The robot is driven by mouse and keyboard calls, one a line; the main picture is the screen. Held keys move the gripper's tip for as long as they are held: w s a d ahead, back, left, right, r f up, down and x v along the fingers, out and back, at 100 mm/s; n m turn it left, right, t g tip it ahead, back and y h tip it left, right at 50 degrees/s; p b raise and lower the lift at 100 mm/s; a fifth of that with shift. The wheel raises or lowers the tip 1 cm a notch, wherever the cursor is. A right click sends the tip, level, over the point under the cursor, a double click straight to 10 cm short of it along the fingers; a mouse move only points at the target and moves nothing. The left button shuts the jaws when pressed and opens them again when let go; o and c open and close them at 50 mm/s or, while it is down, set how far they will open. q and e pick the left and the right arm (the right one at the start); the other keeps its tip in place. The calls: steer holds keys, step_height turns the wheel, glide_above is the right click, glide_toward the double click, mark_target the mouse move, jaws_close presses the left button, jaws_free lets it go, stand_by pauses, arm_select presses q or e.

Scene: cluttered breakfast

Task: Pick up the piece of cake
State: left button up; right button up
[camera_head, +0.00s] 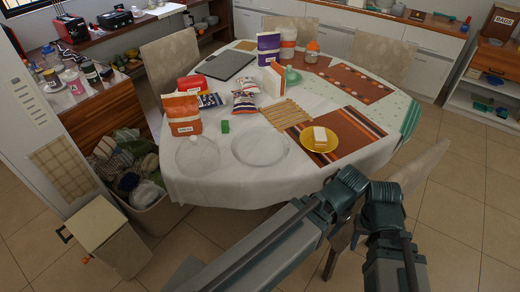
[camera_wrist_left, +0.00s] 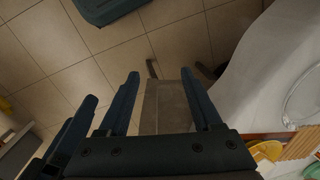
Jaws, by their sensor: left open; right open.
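The piece of cake (camera_head: 319,135), pale with a white top, sits on a yellow plate (camera_head: 308,146). The plate rests on the striped placemat at the table's near right. My right gripper (camera_head: 385,200) is at the lower right in the head view, near the table edge and apart from the cake; its fingers are hard to make out. My left gripper (camera_wrist_left: 160,75) is open and empty in the left wrist view, with floor and a chair behind it. The yellow plate's edge (camera_wrist_left: 265,151) also shows there at lower right; the cake does not show clearly.
A clear plate (camera_head: 260,147) and a clear dome-like item (camera_head: 197,155) occupy the near left of the table (camera_head: 215,192). A chair (camera_head: 420,168) is near the right arm.

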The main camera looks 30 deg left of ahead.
arm_select(q)
steer(key=shift+o, duration=0.4)
steer(key=o, duration=0.4)
steer(key=shift+n+t+y, duration=0.3)
steer(key=shift+n+t, duration=0.2)
steer(key=shift+n, duration=0.2)
steer(key=w, duration=0.1)
steer(key=w+a+f+b, duration=0.1)
steer(key=w+b, duration=0.1)
steer(key=shift+w+a+f, duration=0.15)
steer(key=shift+w+f, duration=0.15)
steer(key=shift+w, duration=0.05)
steer(key=n+t+y+b, duration=0.5)
steer(key=n+t+b, duration=0.3)
steer(key=t+b, duration=0.25)
glide_toward(320, 132)
steer(key=b+x, duration=0.2)
steer(key=x, duration=0.1)
steer(key=shift+w+f+t+b, duration=0.1)
steer(key=shift+f+t+b, duration=0.2)
steer(key=shift+b, duration=0.1)
steer(key=shift+w+a, duration=0.3)
steer(key=shift+w, duration=0.05)
